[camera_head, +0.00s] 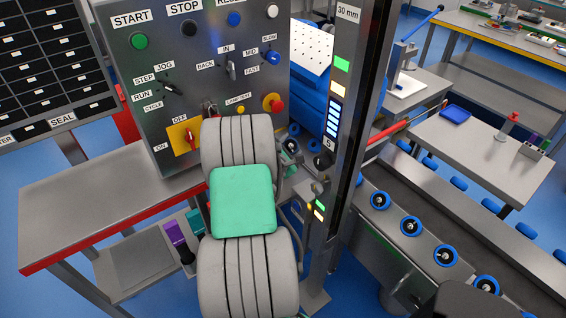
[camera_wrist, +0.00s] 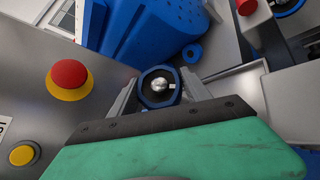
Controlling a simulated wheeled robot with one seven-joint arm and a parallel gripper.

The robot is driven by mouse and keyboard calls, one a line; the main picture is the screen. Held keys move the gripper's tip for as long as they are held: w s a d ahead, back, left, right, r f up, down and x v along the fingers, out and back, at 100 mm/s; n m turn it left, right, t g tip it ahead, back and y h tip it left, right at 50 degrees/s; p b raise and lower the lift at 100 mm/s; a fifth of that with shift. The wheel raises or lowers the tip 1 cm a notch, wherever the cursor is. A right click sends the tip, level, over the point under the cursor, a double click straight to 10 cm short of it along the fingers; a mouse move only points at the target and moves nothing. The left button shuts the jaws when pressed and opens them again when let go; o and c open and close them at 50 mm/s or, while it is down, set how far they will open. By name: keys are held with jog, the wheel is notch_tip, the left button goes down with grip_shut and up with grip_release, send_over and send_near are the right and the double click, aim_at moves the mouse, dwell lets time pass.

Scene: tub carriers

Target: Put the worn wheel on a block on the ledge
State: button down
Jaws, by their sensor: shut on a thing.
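A dark wheel with a blue rim and a bright metal hub (camera_wrist: 160,87) sits between the two grey fingers of my gripper (camera_wrist: 158,98) in the wrist view. The gripper is shut on it. In the head view a wheel (camera_head: 291,146) shows just beyond my arm, beside the control cabinet; the fingers there are largely hidden. Wear on the wheel is too small to make out. Several similar wheels (camera_head: 410,226) stand in a row along the grey conveyor at the right. I cannot tell which surface is the ledge, nor pick out its block.
The control cabinet (camera_head: 110,60) with a red stop button (camera_wrist: 69,76) stands close on the left. A dark upright post (camera_head: 345,110) with coloured labels stands just right of the gripper. A red-edged bench (camera_head: 80,200) is left; a grey table (camera_head: 460,150) is right.

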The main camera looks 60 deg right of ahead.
jog(key=shift+f, duration=2.3)
jog(key=shift+f, duration=0.1)
jog(key=shift+c, duration=2.4)
grip_release()
